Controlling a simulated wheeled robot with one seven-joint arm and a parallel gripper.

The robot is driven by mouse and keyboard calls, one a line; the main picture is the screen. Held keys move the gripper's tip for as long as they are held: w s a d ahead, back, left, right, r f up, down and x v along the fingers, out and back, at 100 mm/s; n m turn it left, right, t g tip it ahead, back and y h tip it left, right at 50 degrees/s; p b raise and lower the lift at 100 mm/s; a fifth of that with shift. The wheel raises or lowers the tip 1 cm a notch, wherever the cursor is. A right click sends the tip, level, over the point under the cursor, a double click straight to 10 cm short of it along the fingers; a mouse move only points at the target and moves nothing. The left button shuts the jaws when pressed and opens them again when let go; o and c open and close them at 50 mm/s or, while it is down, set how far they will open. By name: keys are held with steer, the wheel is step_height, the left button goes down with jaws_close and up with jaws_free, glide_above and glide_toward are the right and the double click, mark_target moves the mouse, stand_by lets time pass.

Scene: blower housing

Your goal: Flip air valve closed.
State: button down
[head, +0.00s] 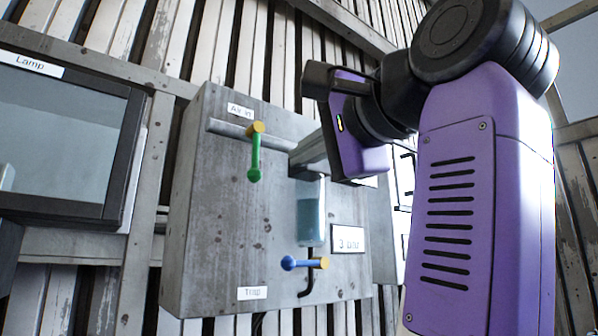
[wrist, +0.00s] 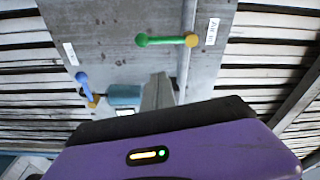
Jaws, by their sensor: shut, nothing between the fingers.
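The air valve shows in the head view as a green lever (head: 254,160) with a yellow hub, under the "Air in" label (head: 240,110). The lever hangs down, across the horizontal grey pipe (head: 228,129). The same valve, turned sideways, shows in the wrist view (wrist: 166,40). My gripper (head: 306,152) is to the right of the lever in the head view, in front of the panel. Its grey fingers also show in the wrist view (wrist: 159,82), shut and empty, apart from the lever. My purple gripper body hides part of the panel's right side.
A blue lever (head: 298,263) with a yellow hub sits lower on the grey panel (head: 205,220), near the "Trap" label (head: 252,293). A bluish bowl (head: 311,222) hangs above it, beside a "3 bar" plate (head: 348,240). A "Lamp" box (head: 60,140) stands at left.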

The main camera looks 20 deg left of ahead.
steer(key=shift+b+v, duration=0.65)
steer(key=shift+v, duration=2.15)
steer(key=shift+w+r, duration=0.1)
